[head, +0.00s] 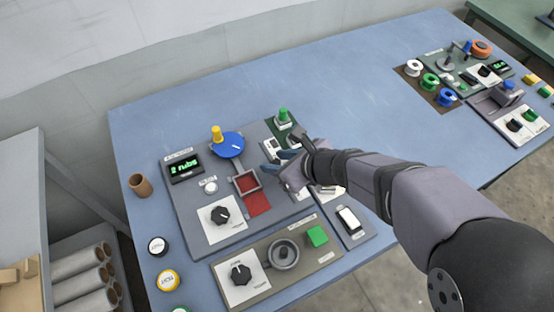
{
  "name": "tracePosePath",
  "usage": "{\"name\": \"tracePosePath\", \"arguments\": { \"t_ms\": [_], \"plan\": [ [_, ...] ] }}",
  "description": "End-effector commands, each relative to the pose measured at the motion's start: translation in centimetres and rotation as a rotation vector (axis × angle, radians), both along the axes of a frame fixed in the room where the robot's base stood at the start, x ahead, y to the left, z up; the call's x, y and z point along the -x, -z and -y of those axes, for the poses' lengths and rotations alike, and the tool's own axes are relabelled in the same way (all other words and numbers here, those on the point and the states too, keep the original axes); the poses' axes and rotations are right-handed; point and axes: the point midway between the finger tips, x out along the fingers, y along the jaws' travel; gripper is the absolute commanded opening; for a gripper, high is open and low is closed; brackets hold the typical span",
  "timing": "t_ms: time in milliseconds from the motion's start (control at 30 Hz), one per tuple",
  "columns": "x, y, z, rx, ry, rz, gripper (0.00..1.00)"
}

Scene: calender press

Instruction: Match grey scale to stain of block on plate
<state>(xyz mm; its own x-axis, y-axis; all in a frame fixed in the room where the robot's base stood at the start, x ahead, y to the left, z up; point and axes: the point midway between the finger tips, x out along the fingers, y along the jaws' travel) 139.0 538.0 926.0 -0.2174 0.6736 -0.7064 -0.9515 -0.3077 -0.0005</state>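My gripper (279,165) is over the right part of the large grey panel (188,217), right of the red square in its frame. Its fingers are small and partly overlapped by my wrist, so I cannot tell how far apart they are. A green block (317,236) sits on the front olive panel (290,270), right of a round grey cup (284,254). A framed red square (246,182) and a flat red patch (257,204) are on the grey panel. I cannot identify the grey scale; my arm hides part of the area by the gripper.
A display (186,168) reads "2 rubs". A blue disc with a yellow knob (216,134), black dials (220,215) and a green knob (283,115) stand nearby. A brown cup (140,185) is at the left. More devices fill the far right; the table's back middle is clear.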

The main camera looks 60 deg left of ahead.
Motion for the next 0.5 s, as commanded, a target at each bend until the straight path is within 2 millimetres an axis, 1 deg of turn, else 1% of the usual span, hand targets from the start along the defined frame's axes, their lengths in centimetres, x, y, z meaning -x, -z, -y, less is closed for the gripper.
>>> {"name": "tracePosePath", "arguments": {
  "t_ms": [267, 367, 500],
  "plan": [
    [-0.1, -0.3, 0.3, 0.000, -0.001, 0.001, 0.35],
    [-0.3, -0.9, 0.8, -0.001, 0.001, 0.000, 0.35],
    [-0.7, -2.3, 2.0, -0.002, 0.001, 0.002, 0.35]
  ]
}}
